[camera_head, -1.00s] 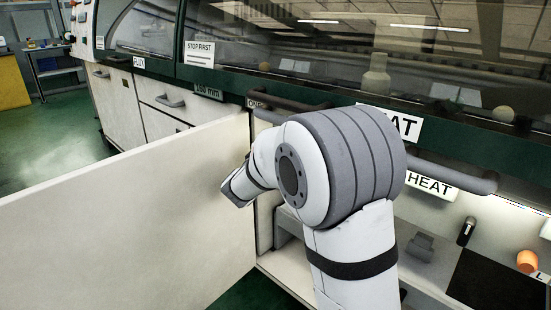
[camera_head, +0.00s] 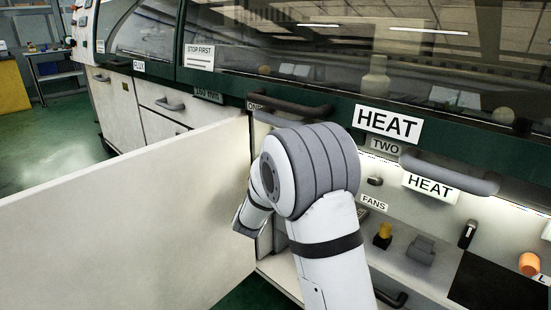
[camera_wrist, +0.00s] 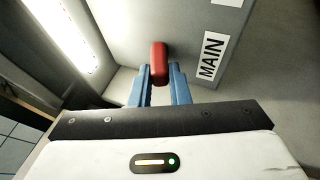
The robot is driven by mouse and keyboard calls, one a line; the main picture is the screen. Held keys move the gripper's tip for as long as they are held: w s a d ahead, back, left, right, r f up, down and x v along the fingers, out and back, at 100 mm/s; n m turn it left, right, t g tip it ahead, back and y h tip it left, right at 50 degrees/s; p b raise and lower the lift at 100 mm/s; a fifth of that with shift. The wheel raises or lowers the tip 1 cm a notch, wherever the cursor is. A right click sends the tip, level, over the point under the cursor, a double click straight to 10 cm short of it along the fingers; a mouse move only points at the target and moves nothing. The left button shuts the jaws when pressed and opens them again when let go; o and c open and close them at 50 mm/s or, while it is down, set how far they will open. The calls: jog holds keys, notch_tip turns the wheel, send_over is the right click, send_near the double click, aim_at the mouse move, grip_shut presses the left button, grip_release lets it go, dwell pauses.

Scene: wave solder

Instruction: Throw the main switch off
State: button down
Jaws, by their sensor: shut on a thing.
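In the wrist view, a red switch handle (camera_wrist: 159,58) stands on a grey panel beside a white label (camera_wrist: 211,55) reading MAIN. My gripper (camera_wrist: 159,75) has its two blue fingers on either side of the handle's lower part and is shut on it. In the head view, my arm reaches into the open cabinet behind the swung-out door (camera_head: 130,215). The switch and my fingers are hidden there.
The open cabinet door stands to the left of my arm. A bright lamp (camera_wrist: 60,30) shines in the wrist view.

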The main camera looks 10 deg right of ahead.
jog(key=c, duration=1.4)
grip_release()
jog(key=shift+o, duration=0.2)
jog(key=shift+s, duration=0.1)
jog(key=p+v, duration=0.2)
jog(key=v, duration=0.5)
jog(key=shift+s+a+f, duration=0.15)
jog(key=shift+s+f, duration=0.05)
